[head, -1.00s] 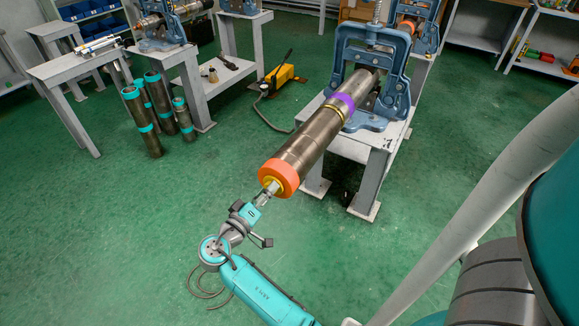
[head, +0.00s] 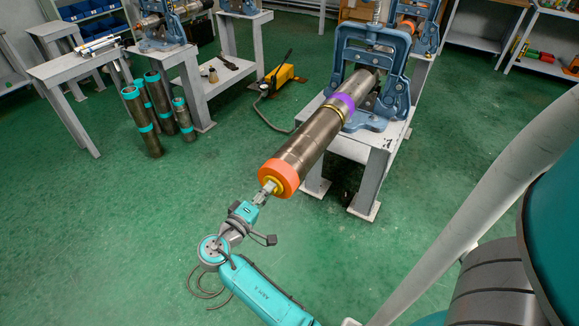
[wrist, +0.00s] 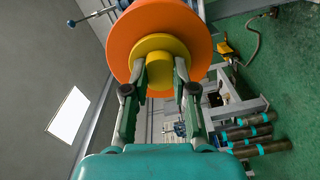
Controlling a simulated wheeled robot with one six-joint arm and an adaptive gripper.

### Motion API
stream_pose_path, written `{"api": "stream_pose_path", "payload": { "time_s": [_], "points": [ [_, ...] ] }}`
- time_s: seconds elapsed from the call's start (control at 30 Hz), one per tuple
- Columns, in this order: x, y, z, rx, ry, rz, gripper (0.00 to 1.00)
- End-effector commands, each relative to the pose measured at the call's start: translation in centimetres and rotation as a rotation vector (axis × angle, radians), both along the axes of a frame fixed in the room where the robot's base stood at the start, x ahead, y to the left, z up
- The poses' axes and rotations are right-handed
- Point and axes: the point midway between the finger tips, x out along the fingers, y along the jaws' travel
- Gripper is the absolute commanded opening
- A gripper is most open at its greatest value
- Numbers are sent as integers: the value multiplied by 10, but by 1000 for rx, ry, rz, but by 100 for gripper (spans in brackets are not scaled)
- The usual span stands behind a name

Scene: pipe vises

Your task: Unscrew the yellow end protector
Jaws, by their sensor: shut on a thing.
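The yellow end protector (head: 270,185) sits at the near end of the long metal pipe (head: 310,138), in the middle of an orange ring (head: 280,177). In the wrist view the yellow end protector (wrist: 160,49) fills the space between my fingers, with the orange ring (wrist: 120,38) behind it. My gripper (head: 266,191) is shut on the yellow end protector, one finger on each side. The fingertips are partly hidden in the head view. The pipe lies in a blue vise (head: 372,60) and has a purple band (head: 342,104) near it.
The vise stands on a grey table (head: 350,148). Several upright pipes (head: 140,122) with teal bands stand at the left beside another grey table (head: 75,70). A yellow pump (head: 284,76) lies on the floor behind. The green floor around my arm is clear.

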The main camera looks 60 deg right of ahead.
Motion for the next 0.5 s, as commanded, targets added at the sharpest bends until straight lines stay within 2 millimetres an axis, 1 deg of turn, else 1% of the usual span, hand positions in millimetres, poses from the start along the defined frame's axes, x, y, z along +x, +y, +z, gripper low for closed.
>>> {"api": "stream_pose_path", "payload": {
  "time_s": [0.5],
  "points": [
    [1, 1, 1, -21, 595, 0, 0]
  ]
}}
